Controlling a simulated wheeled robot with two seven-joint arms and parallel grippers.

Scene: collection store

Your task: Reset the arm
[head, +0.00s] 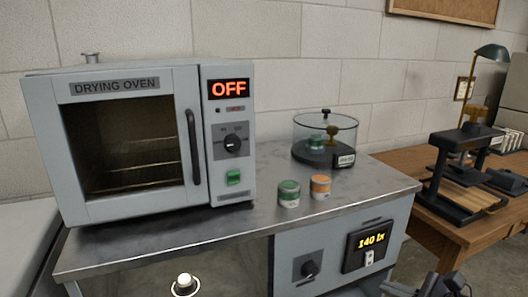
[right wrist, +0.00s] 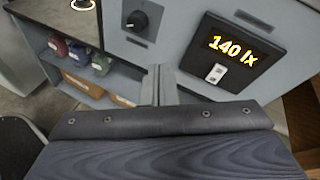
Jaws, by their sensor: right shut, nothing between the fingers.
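My right gripper (head: 430,285) shows at the bottom right edge of the head view, partly cut off, in front of the bench cabinet. It is shut and holds nothing. It is apart from the jars and the oven. My left gripper is not in the head view. In the right wrist view a dark padded-looking edge with screws and a blue-grey grained surface fill the lower half; I cannot tell what they belong to.
A metal bench (head: 250,228) carries a closed drying oven (head: 190,95) reading OFF, a green jar (head: 289,194), an orange jar (head: 320,187) and a glass-walled vessel (head: 326,137). A display (head: 368,246) reads 140 lx. A wooden table (head: 450,228) with a press stands right.

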